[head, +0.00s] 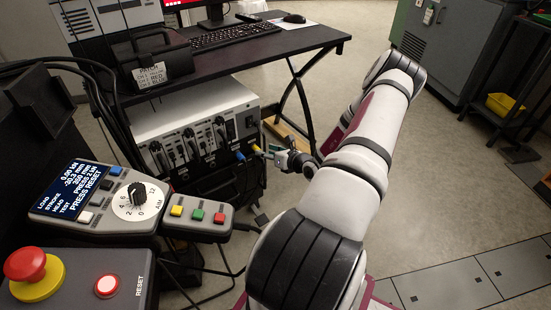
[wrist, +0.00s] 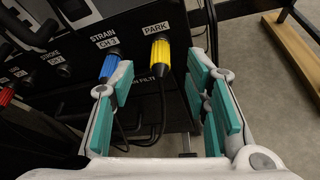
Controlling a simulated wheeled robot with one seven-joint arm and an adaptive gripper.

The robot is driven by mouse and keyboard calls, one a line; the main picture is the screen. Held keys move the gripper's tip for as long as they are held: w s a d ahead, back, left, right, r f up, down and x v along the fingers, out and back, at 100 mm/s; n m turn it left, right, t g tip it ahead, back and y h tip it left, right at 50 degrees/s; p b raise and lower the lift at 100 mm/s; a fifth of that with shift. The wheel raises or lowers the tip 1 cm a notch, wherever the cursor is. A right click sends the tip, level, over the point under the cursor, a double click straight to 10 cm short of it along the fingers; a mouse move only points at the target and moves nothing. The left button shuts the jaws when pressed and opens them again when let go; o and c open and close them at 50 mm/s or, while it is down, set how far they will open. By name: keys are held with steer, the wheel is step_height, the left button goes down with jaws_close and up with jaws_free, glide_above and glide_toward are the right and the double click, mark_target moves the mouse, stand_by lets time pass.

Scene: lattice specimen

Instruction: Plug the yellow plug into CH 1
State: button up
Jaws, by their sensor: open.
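The yellow plug (wrist: 160,55) sits in the socket labelled PARK on the dark panel, its cable hanging down. It also shows in the head view (head: 257,149) at the right end of the rack unit. My gripper (wrist: 160,72) is open, with its teal-padded fingers to the left and right of the yellow plug's line, and nothing is held. In the head view my gripper (head: 277,155) is close to the plug. A blue plug (wrist: 109,66) sits in the neighbouring STRAIN socket, close to the left finger.
A red plug (wrist: 6,95) is at the far left of the panel. The rack unit (head: 185,112) stands below the desk (head: 255,42). A control pendant (head: 135,203) and a red stop button (head: 25,264) are at the front left. Open floor lies to the right.

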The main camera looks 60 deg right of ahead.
steer(key=shift+b+x, duration=0.7)
steer(key=shift+x, duration=1.95)
jaws_close()
